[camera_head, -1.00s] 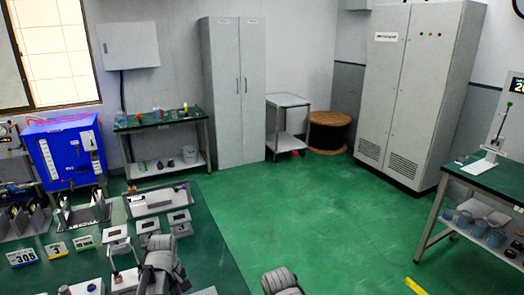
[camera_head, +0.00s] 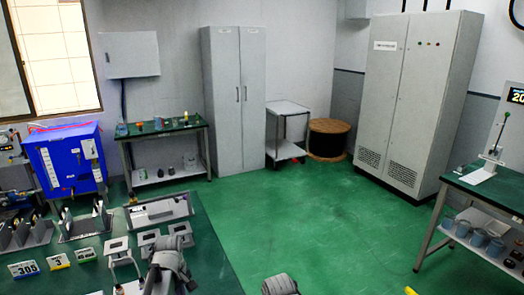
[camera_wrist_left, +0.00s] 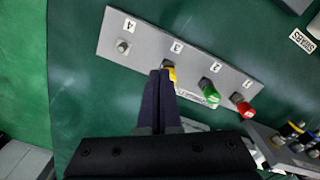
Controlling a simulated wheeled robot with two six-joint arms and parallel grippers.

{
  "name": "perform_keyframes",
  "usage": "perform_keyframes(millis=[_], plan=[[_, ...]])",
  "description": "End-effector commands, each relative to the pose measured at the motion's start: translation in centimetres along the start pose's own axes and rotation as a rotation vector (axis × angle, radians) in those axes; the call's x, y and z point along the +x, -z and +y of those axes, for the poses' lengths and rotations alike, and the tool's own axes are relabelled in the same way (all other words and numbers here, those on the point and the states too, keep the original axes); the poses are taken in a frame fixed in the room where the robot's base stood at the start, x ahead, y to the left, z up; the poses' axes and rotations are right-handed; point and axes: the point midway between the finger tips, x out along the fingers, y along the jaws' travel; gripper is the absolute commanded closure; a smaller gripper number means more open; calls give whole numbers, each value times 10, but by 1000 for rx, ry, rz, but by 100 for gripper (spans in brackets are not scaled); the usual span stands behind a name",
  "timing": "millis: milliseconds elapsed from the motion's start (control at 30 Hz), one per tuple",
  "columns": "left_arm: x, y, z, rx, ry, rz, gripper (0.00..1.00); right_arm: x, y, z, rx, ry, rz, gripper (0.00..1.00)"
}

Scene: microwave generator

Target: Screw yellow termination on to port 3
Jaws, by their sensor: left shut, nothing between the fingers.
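In the left wrist view a grey panel (camera_wrist_left: 143,50) carries ports labelled 4, 3, 2 and 1 from left to right. The yellow termination (camera_wrist_left: 172,74) is at port 3, partly hidden behind my fingers. I cannot tell how far it is seated. My left gripper (camera_wrist_left: 160,76) is shut and empty, its dark fingertips right at the yellow piece. A green termination (camera_wrist_left: 210,93) is at port 2 and a red one (camera_wrist_left: 243,106) at port 1. Port 4 (camera_wrist_left: 123,47) shows a bare metal connector. My right gripper is out of view.
A holder with dark and yellow-tipped pieces (camera_wrist_left: 290,130) stands close at the right in the wrist view. A sign (camera_wrist_left: 302,40) lies beyond the panel. In the head view, number cards (camera_head: 58,262) and small stands (camera_head: 118,247) crowd the green table. Green floor (camera_head: 300,220) lies open beyond.

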Motion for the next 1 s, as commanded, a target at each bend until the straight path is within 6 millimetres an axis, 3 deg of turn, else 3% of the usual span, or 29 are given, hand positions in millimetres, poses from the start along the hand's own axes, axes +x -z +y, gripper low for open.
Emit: perform_keyframes(millis=[600, 1000], plan=[[65, 0, 0, 0, 0, 0, 100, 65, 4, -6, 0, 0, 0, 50], [68, 0, 0, 0, 0, 0, 100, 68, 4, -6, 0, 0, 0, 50]])
